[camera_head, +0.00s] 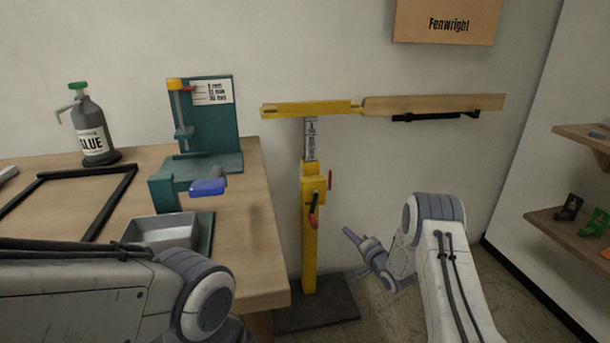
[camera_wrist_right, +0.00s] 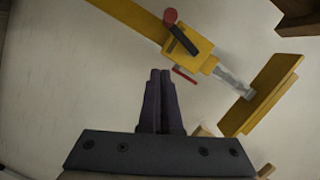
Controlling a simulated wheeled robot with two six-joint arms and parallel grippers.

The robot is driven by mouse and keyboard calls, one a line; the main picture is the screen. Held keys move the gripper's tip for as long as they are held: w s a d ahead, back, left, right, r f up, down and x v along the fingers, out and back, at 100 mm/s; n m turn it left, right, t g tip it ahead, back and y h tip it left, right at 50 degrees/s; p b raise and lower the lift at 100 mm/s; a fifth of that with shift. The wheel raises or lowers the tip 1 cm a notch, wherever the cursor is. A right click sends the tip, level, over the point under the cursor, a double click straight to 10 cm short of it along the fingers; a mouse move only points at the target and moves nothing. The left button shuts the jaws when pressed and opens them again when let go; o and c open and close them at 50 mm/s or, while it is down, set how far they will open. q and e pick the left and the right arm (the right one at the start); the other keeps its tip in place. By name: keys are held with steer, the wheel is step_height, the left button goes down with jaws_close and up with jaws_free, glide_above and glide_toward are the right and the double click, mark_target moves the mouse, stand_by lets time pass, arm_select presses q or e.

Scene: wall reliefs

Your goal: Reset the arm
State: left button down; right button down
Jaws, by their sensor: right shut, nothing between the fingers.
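My right gripper (camera_head: 356,241) is low in front of the wall, to the right of the yellow stand, pointing up and left. In the right wrist view its fingers (camera_wrist_right: 160,80) are together with nothing between them. It is apart from the stand. My left arm crosses the lower left of the head view; its gripper is outside the picture. The yellow stand (camera_head: 310,240) has a red-handled crank and a yellow top bar (camera_head: 310,109). The stand also shows tilted in the right wrist view (camera_wrist_right: 190,42).
A wooden beam (camera_head: 430,104) extends right from the yellow bar, over a black bracket (camera_head: 435,116). The workbench (camera_head: 255,215) at left holds a glue bottle (camera_head: 92,130), a teal press (camera_head: 222,125), a black frame (camera_head: 110,205) and a grey tray (camera_head: 160,232). Shelves (camera_head: 570,232) stand at right.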

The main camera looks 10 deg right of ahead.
step_height(320, 180, up, 5)
steer(key=s+n+g+h, duration=0.2)
steer(key=s+g+h, duration=0.1)
steer(key=s+a+r+n+g+h, duration=0.1)
steer(key=s+a+r+n+g, duration=0.15)
steer(key=s, duration=0.85)
steer(key=s+a+r+n+g, duration=0.15)
steer(key=s+g, duration=0.25)
steer(key=s, duration=0.6)
steer(key=s+a+r+n+g+h, duration=0.1)
steer(key=s+a+n+g, duration=0.15)
steer(key=s, duration=0.85)
steer(key=s+a+r+n+g+y, duration=0.1)
steer(key=s+a+r+n+g, duration=0.4)
steer(key=s+a+n, duration=0.65)
step_height(320, 180, up, 28)
steer(key=s+a+m+t+p, duration=0.1)
steer(key=s+m+p, duration=0.2)
steer(key=p, duration=2.4)
steer(key=shift+a, duration=0.3)
